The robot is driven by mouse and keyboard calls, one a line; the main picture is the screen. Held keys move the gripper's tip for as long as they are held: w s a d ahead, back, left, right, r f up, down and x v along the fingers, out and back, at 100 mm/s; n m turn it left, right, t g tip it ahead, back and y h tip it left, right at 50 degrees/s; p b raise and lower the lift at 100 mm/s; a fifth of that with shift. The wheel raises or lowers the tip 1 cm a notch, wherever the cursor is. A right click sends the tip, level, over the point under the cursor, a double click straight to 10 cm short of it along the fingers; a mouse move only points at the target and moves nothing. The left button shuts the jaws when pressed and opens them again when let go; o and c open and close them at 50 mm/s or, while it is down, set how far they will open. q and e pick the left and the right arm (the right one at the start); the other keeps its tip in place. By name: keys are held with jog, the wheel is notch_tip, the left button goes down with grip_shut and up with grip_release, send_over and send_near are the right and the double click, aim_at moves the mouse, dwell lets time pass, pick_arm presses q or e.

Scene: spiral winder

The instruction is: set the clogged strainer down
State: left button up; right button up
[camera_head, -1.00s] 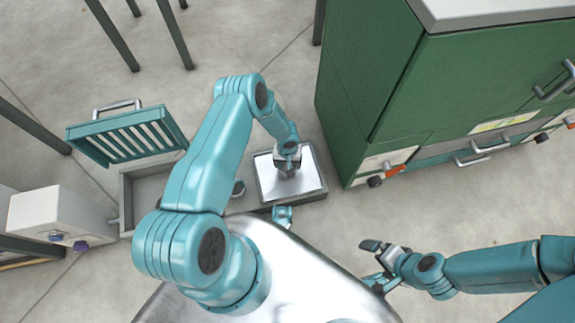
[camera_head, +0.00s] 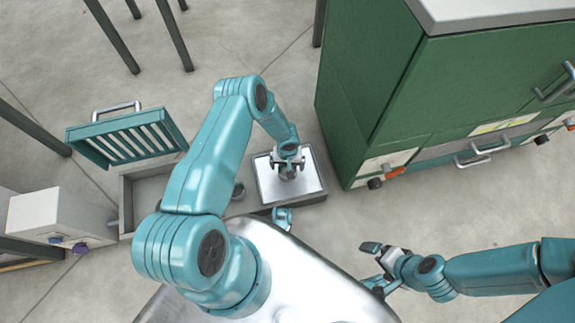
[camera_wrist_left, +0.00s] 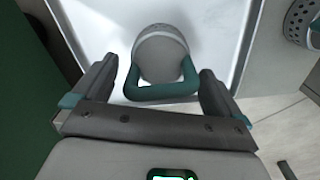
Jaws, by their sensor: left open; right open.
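The clogged strainer (camera_wrist_left: 161,55) sits in a white-floored tray (camera_wrist_left: 107,28) in the left wrist view, a round grey body with a teal loop handle (camera_wrist_left: 160,91). My left gripper (camera_wrist_left: 158,82) is open, with one finger on each side of the handle and visible gaps. In the head view my left gripper (camera_head: 288,163) is over the tray (camera_head: 316,186) and mostly hides the strainer. My right gripper (camera_head: 368,264) is open and empty over the floor, away from the tray.
A second, perforated strainer (camera_wrist_left: 298,22) lies beside the tray, right in the wrist view. An open basin (camera_head: 146,190) with a raised slatted teal lid (camera_head: 125,138) is left of the tray. A green cabinet (camera_head: 365,90) stands close on the right.

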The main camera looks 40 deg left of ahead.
pick_arm(q)
notch_tip(320, 180, up, 10)
jog(key=p, duration=0.3)
jog(key=s+d+r+m+h, duration=0.4)
jog(key=s+d+r, duration=0.9)
jog(key=s+d, duration=0.3)
jog(key=shift+r, duration=0.25)
jog(key=shift+r, duration=0.1)
